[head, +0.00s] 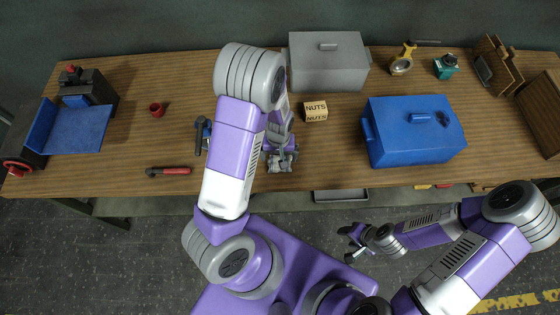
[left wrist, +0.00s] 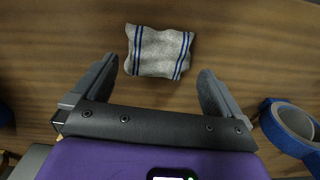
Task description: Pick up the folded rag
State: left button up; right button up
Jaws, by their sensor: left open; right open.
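The folded rag (left wrist: 158,52), light grey with blue stripes near two edges, lies flat on the wooden table in the left wrist view. My left gripper (left wrist: 158,80) is open there, with the rag just beyond and between its fingertips, not gripped. My right gripper (head: 352,245) is open and empty in front of the table edge, away from the rag.
A blue tape roll (left wrist: 290,125) lies right of my left gripper in the wrist view. A NUTS box (head: 315,110), blue toolbox (head: 413,135), grey box (head: 328,65), red-handled tool (head: 170,171) and red cup (head: 157,109) stand around on the table (head: 130,150).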

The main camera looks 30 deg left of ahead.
pick_arm(q)
notch_tip(320, 180, down, 3)
jog(key=shift+w+f, duration=0.15)
jog(key=shift+f, duration=0.05)
jog(key=shift+c, duration=0.3)
jog(key=c, duration=1)
jog(key=shift+r, duration=0.1)
notch_tip(320, 180, up, 10)
jog(key=p, duration=0.1)
